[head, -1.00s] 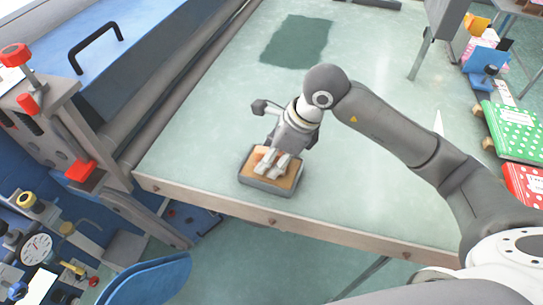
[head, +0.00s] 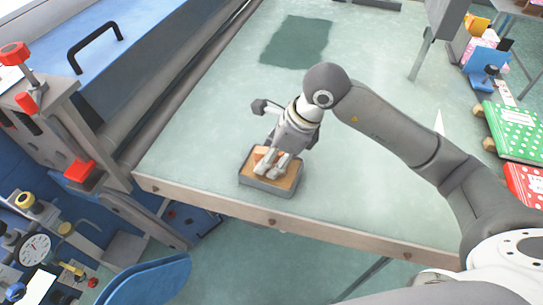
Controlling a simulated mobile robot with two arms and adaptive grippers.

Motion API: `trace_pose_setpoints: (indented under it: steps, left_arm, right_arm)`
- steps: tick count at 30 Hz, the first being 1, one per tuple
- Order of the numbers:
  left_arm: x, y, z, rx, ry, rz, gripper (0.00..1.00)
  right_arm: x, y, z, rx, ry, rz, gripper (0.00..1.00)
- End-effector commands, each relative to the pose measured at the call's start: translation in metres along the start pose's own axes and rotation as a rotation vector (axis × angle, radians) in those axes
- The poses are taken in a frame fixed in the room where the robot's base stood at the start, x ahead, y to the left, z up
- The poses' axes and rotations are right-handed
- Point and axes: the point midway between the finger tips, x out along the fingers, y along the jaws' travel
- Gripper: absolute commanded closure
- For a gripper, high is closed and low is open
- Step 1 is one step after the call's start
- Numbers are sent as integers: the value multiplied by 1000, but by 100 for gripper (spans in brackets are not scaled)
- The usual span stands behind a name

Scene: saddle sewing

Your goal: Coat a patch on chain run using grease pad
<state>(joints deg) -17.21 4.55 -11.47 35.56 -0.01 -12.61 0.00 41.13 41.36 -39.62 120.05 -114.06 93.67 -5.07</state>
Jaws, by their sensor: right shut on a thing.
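A shallow grey-rimmed tray (head: 270,189) with a tan-brown inside sits near the table's front edge. My right gripper (head: 270,168) points down into it, its fingers shut on a small tan-orange block, seemingly the grease pad (head: 261,152). The fingers hide much of the pad, and I cannot tell whether it touches the tray's bottom. A dark green rectangular patch (head: 296,42) lies flat on the pale green table, farther back. I cannot pick out the chain run for sure. My left gripper is not in view.
The pale green table (head: 210,130) is clear between tray and dark patch. A machine frame with red knobs (head: 80,172) and a blue case with a black handle (head: 95,40) stand at the left. Green (head: 515,130) and red dotted books (head: 525,183) lie at the right.

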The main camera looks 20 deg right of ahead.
Motion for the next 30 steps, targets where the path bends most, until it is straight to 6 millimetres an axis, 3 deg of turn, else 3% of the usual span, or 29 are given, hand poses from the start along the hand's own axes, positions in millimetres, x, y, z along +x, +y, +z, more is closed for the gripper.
trace_pose_setpoints:
  steps: [11, 30]
  left_arm:
    - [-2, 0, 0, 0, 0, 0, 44]
    - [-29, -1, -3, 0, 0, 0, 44]
  right_arm:
    - [0, 1, -1, 0, 6, 5, 79]
    - [-48, 0, 20, 0, 1, 1, 79]
